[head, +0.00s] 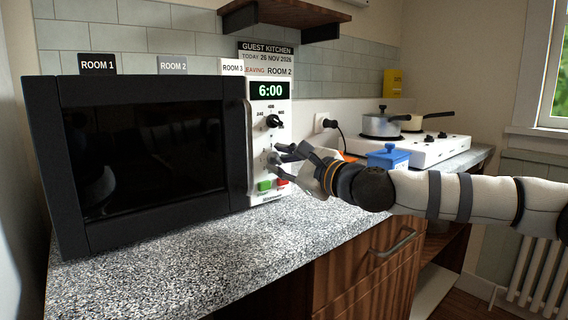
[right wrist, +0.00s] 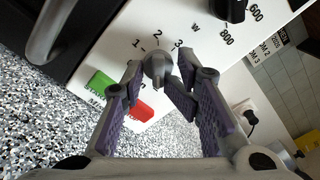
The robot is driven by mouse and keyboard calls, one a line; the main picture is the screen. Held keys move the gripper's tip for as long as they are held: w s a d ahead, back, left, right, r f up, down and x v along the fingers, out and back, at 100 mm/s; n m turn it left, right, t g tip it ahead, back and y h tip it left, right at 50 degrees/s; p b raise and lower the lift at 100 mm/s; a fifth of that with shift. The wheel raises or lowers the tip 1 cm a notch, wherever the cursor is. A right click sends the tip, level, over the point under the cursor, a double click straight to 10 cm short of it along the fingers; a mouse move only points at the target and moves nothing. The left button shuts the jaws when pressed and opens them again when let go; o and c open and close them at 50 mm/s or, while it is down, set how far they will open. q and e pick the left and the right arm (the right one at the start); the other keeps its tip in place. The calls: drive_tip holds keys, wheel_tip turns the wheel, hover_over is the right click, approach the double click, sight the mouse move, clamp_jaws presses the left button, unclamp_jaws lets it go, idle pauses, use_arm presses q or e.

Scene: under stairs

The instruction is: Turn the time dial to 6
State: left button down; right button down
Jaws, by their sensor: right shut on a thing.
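The microwave (head: 150,150) stands on the counter, its door shut and its display (head: 270,90) reading 6:00. Its control panel carries a black power knob above and the grey time dial (right wrist: 157,66) below. My right gripper (head: 279,155) reaches in from the right to the lower panel. In the right wrist view, the right gripper's fingers (right wrist: 161,78) are closed around the time dial, one on each side. The numbers 1, 2 and 3 show beside the dial; the other numbers are hidden by the fingers or unreadable. My left gripper is out of view.
A green button (head: 264,185) and a red button (head: 282,181) sit just below the dial. The black power knob (head: 273,121) is above it. A blue container (head: 388,158) and a hob (head: 430,148) with pots lie to the right. The speckled counter (head: 190,245) in front is clear.

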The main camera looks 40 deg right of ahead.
drive_tip(key=shift+a+r, duration=0.1)
drive_tip(key=shift+a, duration=0.1)
drive_tip(key=c, duration=1.7)
unclamp_jaws()
drive_tip(key=shift+w, duration=0.2)
drive_tip(key=s+d, duration=0.1)
drive_tip(key=s, duration=1.1)
drive_tip(key=shift+d, duration=0.1)
